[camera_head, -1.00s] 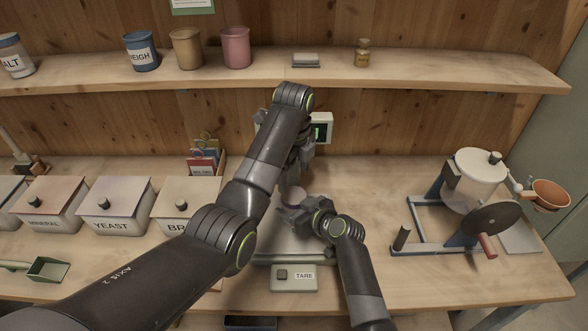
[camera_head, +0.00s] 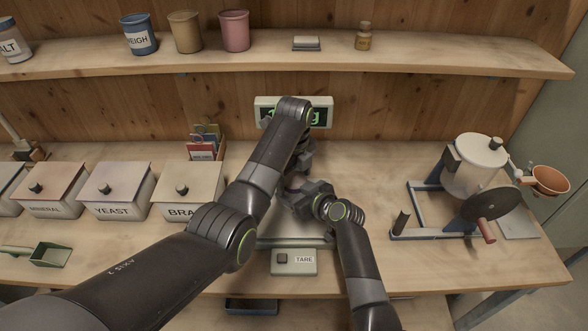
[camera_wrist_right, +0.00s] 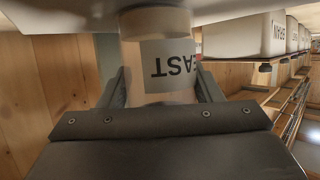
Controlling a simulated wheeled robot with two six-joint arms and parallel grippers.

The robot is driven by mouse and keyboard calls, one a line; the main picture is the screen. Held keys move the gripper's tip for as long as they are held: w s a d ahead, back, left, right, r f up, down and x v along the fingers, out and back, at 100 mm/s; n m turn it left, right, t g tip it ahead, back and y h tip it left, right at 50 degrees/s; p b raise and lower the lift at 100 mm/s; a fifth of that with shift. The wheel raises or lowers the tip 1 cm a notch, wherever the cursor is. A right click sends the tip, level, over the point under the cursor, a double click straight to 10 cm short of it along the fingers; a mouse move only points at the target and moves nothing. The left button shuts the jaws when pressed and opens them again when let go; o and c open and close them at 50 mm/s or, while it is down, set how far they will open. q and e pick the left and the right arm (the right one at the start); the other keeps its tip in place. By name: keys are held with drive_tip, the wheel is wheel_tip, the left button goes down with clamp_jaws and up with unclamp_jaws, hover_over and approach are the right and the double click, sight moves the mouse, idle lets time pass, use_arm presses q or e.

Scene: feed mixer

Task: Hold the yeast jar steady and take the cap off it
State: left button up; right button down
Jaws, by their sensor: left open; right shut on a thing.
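The yeast jar (camera_wrist_right: 168,66) shows in the right wrist view, upside down in that picture, with part of its label readable as "EAST". My right gripper (camera_wrist_right: 160,92) is shut on it, a finger on each side. In the head view my right gripper (camera_head: 303,194) is above the scale, and the jar is mostly hidden by my arms. My left gripper (camera_head: 299,168) is open, pointing down just over the right gripper at the jar's top. The cap is hidden, so I cannot tell whether the left fingers touch it.
The scale's display (camera_head: 318,112) is partly behind my left arm; its TARE box (camera_head: 293,262) is in front. Lidded bins (camera_head: 115,190) stand on the left, a hand mill (camera_head: 472,175) on the right. The bench between scale and mill is clear. A shelf (camera_head: 270,62) runs above.

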use_arm(q)
drive_tip(key=c, duration=1)
drive_tip(key=n, duration=0.6)
drive_tip(key=shift+n, duration=0.4)
drive_tip(key=o, duration=1.1)
drive_tip(key=shift+r, duration=2.3)
use_arm(e)
drive_tip(key=shift+c, duration=1.8)
unclamp_jaws()
